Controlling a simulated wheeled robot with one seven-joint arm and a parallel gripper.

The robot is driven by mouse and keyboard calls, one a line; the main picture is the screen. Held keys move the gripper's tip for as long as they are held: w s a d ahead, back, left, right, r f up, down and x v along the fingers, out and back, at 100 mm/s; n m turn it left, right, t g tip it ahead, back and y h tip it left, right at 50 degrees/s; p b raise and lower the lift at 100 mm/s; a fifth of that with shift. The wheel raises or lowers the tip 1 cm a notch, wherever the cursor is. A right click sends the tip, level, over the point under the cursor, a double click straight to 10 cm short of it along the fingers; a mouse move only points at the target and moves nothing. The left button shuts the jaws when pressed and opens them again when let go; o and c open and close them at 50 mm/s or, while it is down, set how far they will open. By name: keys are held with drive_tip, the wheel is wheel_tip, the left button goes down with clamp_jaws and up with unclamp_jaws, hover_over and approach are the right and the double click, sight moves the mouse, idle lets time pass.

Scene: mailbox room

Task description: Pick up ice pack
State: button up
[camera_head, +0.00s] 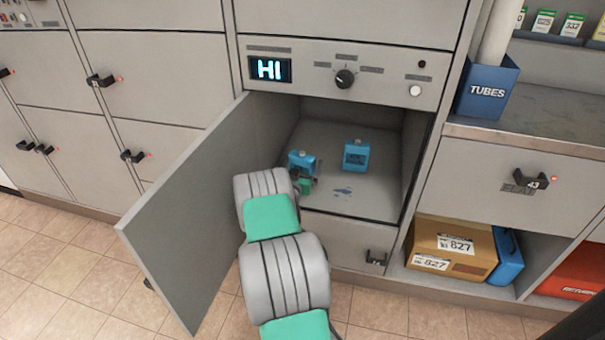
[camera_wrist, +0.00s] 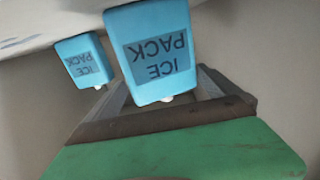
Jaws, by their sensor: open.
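Two blue ice packs with small white caps stand in an open compartment. The left ice pack (camera_head: 302,161) is right at my gripper (camera_head: 305,184), which partly hides it. The right ice pack (camera_head: 356,156) stands apart, a little to the right. In the wrist view the picture is upside down. The near ice pack (camera_wrist: 153,50) fills the space in front of and between my open fingers, its cap between them. The other ice pack (camera_wrist: 83,60) is farther off to the left. I cannot tell whether a finger touches the near pack.
The compartment's door (camera_head: 190,215) hangs open to the left of my arm. The compartment floor (camera_head: 345,195) has a bluish wet patch. Its walls are close on both sides. A control panel (camera_head: 345,75) reading "HI" is above. A cardboard box (camera_head: 450,250) sits on a low shelf at right.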

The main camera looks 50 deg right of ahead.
drive_tip(key=shift+w+d, duration=0.1)
drive_tip(key=shift+d, duration=0.25)
drive_tip(key=c, duration=1.3)
drive_tip(key=shift+c, duration=0.8)
drive_tip(key=shift+r, duration=0.15)
